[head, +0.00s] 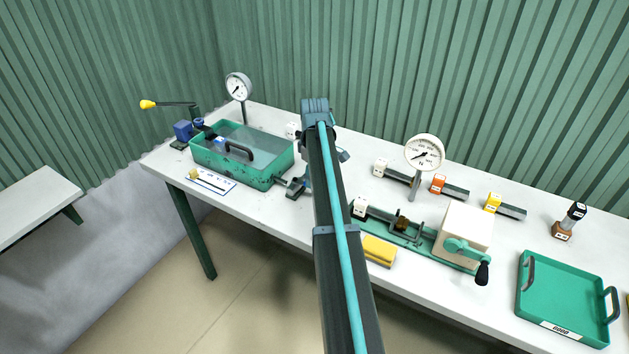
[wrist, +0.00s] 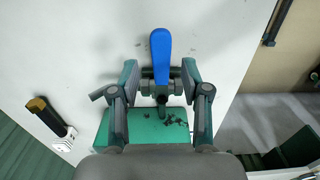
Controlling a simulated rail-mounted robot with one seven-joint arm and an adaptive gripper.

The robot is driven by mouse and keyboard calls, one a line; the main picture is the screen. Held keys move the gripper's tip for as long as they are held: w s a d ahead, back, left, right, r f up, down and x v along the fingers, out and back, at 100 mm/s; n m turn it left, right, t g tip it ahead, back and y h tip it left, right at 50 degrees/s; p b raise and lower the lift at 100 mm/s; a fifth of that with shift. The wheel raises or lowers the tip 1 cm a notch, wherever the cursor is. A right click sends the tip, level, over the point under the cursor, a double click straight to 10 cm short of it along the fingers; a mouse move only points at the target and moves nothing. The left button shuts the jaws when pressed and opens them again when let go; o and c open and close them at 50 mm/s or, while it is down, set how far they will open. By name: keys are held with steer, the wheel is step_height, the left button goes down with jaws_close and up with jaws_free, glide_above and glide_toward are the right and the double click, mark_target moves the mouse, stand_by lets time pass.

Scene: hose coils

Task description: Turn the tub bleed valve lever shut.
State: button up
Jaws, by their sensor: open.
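The bleed valve's blue lever (wrist: 160,52) stands in the middle of the wrist view, pointing to the top of the picture. Its grey valve body (wrist: 147,88) is at the lever's lower end, by the green tub (wrist: 115,125). My gripper (wrist: 160,72) is open, one finger on each side of the lever's lower part and the valve body. Gaps show between the fingers and the lever. In the head view the green tub (head: 272,182) stands at the table's left end. My arm hides most of the valve area there, and I cannot make out the lever.
A dial gauge (head: 239,87) stands behind the tub, another (head: 424,153) farther right. A green bench fixture (head: 420,240) with a crank, a yellow block (head: 380,250) and a green tray (head: 560,300) are to the right.

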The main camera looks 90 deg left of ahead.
step_height(320, 180, up, 10)
stand_by(0.4)
stand_by(0.6)
